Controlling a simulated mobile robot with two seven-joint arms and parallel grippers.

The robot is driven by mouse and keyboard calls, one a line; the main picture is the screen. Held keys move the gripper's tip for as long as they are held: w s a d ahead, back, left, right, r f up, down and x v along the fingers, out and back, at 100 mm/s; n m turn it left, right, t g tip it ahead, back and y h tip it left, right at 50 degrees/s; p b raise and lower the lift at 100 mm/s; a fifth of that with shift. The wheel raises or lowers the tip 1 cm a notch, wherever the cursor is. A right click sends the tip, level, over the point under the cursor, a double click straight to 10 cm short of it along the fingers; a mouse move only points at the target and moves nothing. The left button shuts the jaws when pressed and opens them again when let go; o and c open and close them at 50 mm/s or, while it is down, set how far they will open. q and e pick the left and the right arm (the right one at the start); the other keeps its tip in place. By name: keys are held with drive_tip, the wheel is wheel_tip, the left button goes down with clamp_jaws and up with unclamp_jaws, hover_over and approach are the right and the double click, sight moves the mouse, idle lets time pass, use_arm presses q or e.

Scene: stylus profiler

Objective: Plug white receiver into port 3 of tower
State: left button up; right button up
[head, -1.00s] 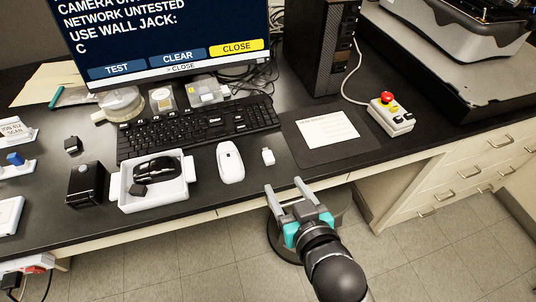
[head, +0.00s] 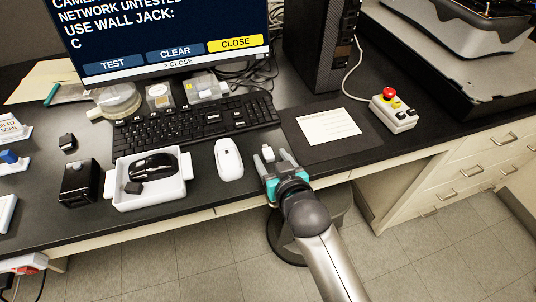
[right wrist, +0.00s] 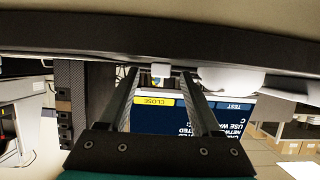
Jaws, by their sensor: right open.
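The white receiver (head: 267,149), a small white plug, lies on the black desk right of the white mouse (head: 229,158). My right gripper (head: 269,158) is open at the desk's front edge, its fingertips pointing at the receiver. In the right wrist view, which is upside down, the receiver (right wrist: 160,71) shows between the tips of the two open fingers (right wrist: 160,82); I cannot tell whether they touch it. The black tower (head: 322,48) stands at the back, right of the monitor; its ports cannot be made out. My left gripper is not in view.
A black keyboard (head: 197,122) lies behind the mouse. A white tray (head: 176,197) holding a black mouse is at the left. A dark mat with a white card (head: 331,127) lies to the right, then a box with a red button (head: 389,94).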

drive_tip(key=shift+w+a+f, duration=0.15)
drive_tip(key=shift+w+f, duration=0.05)
drive_tip(key=shift+w, duration=0.15)
clamp_jaws()
idle(0.3)
